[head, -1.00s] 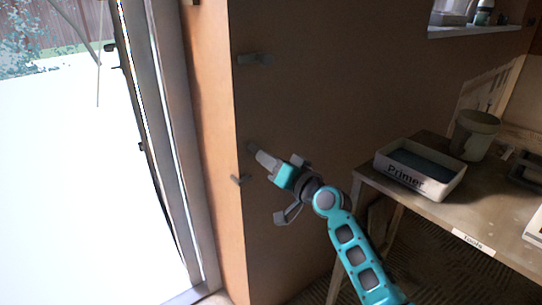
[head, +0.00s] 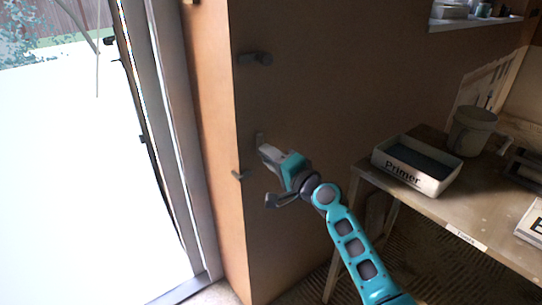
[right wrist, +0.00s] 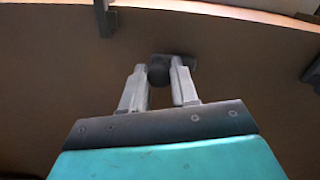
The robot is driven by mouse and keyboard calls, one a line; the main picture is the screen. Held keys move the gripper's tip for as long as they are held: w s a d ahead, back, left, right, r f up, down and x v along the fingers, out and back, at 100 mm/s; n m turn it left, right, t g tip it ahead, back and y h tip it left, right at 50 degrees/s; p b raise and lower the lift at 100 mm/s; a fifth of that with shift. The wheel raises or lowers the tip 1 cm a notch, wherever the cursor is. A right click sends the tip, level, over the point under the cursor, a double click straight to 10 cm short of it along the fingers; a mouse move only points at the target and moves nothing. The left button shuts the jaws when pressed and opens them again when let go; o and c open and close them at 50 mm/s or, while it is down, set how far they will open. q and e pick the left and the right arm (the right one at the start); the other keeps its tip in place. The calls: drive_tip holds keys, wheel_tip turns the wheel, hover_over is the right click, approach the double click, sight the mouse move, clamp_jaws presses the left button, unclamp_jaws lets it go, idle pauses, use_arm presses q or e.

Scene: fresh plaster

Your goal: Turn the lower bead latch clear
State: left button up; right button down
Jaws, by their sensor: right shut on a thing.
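The lower bead latch (head: 260,138) is a small grey piece on the brown panel, partly hidden by my right gripper. A short end of it stands up above the fingertips in the head view. In the right wrist view the latch (right wrist: 172,68) shows as a dark knob and plate between the two fingers. My right gripper (head: 265,152) is shut on it; in the right wrist view the gripper (right wrist: 160,82) has one finger on each side of the knob. A similar upper latch (head: 255,58) lies roughly level higher on the panel. My left gripper is not in view.
A small dark handle (head: 240,175) sits at the panel's left edge, close to my gripper. A bright glazed door (head: 165,150) is at left. At right a workbench (head: 440,212) holds a tray marked Primer (head: 405,178) and a bucket (head: 473,130).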

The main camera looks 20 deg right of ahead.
drive_tip(key=shift+f, duration=0.1)
idle(0.4)
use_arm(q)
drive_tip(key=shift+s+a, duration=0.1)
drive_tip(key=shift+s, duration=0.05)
use_arm(e)
drive_tip(key=c, duration=0.9)
unclamp_jaws()
drive_tip(key=shift+o, duration=0.2)
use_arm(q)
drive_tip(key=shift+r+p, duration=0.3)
use_arm(e)
drive_tip(key=v, duration=1.3)
